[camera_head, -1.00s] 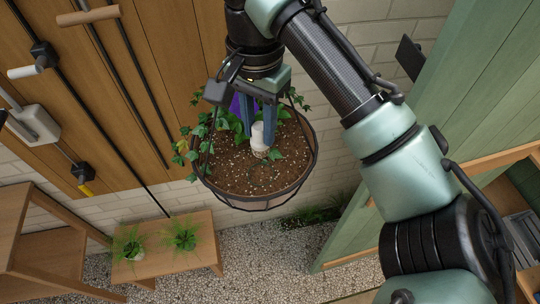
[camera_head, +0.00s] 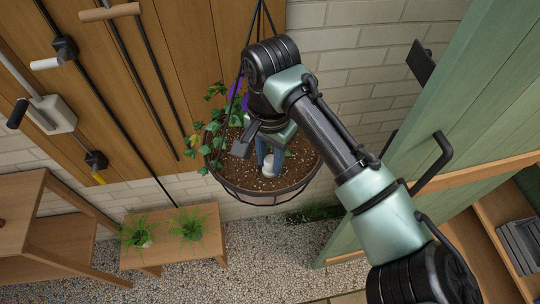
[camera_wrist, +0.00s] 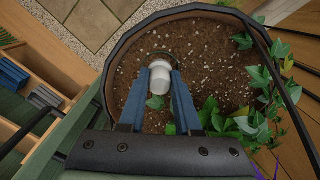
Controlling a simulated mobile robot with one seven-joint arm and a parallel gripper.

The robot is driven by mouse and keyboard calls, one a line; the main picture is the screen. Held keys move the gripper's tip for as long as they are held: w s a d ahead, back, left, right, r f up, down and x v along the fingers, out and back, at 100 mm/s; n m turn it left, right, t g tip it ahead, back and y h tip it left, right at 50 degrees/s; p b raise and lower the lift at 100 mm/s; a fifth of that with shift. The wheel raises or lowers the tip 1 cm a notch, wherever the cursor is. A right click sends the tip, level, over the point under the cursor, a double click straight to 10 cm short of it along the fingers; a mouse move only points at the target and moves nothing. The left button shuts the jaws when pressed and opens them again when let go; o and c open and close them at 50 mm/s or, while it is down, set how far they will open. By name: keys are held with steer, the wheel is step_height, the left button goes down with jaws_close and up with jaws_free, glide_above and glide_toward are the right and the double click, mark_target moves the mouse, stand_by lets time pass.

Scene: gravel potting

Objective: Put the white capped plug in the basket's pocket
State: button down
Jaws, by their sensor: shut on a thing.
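The white capped plug (camera_wrist: 160,78) is between the blue fingertips of my gripper (camera_wrist: 160,88), which is shut on it. In the head view the plug (camera_head: 268,167) shows as a small white shape under my gripper (camera_head: 266,154), low over the soil. The hanging basket (camera_head: 262,197) is round, dark-rimmed and filled with brown, gravel-flecked soil. In the wrist view its rim (camera_wrist: 113,55) curves around the plug. A dark curved edge, perhaps the pocket (camera_wrist: 175,60), shows just beyond the plug, mostly hidden by it. I cannot tell whether the plug's lower end is inside it.
Ivy (camera_wrist: 255,125) and purple flowers grow along one side of the basket, close to my gripper. Hanging cords (camera_head: 262,18) rise above the basket. Tools hang on the wooden wall (camera_head: 170,60) at left. A green cabinet (camera_head: 460,95) stands at right. A low bench (camera_head: 172,250) holds small plants.

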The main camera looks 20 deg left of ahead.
mark_target(270, 159)
steer(key=shift+f, duration=0.15)
steer(key=c, duration=0.6)
jaws_free()
step_height(270, 159, up, 12)
steer(key=b, duration=0.1)
steer(key=shift+b, duration=0.3)
